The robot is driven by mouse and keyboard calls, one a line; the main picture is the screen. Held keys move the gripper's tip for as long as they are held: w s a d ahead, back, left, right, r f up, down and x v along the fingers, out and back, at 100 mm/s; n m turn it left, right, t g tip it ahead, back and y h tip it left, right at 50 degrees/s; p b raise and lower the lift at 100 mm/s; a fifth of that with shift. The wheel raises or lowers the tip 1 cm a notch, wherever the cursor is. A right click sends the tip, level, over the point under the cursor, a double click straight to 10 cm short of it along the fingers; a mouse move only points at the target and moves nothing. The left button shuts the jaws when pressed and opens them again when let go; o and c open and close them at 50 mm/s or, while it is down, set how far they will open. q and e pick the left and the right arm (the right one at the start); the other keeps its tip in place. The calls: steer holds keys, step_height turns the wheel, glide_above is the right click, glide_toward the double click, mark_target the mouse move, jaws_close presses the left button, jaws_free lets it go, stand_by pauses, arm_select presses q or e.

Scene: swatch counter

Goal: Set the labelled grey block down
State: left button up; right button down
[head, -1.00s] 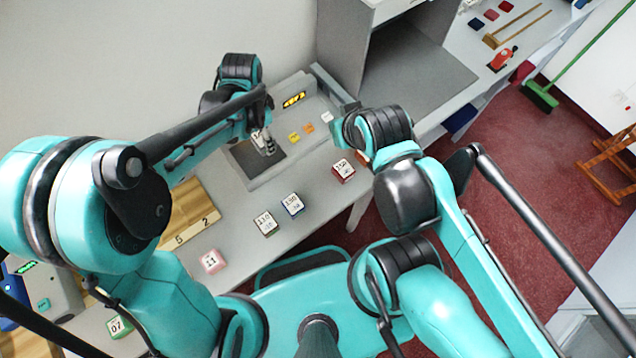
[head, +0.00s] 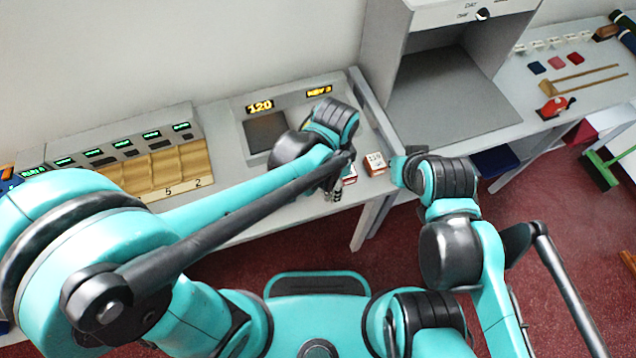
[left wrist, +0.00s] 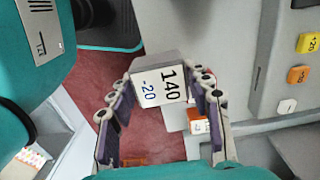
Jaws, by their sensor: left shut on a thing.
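The grey block (left wrist: 161,88) has a white label reading 140 and -20. In the left wrist view it sits between the two fingers of my left gripper (left wrist: 160,115), which is shut on it. In the head view my left gripper (head: 336,190) is low by the counter's front edge, right of the dark weighing pad (head: 268,131). The held block is not clearly visible there, being mostly hidden by the gripper and arm. My right gripper (head: 399,168) is partly hidden behind its own wrist, beside a red labelled block; its finger state is unclear.
The red labelled block (head: 375,164) stands on the counter (head: 230,215) between my grippers. A station with lit displays (head: 260,106) is behind. A grey open-fronted cabinet (head: 440,90) stands at right.

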arm_select(q)
steer(key=w+a+f, duration=0.1)
steer(key=w+a+f+b, duration=0.1)
steer(key=w, duration=0.1)
steer(key=w+a+f, duration=0.1)
steer(key=w+f, duration=0.1)
steer(key=shift+w+a+b, duration=0.1)
steer(key=shift+a+b, duration=0.2)
steer(key=shift+f+b, duration=0.85)
steer(key=shift+f, duration=1.1)
steer(key=shift+f, duration=0.1)
steer(key=o, duration=1.2)
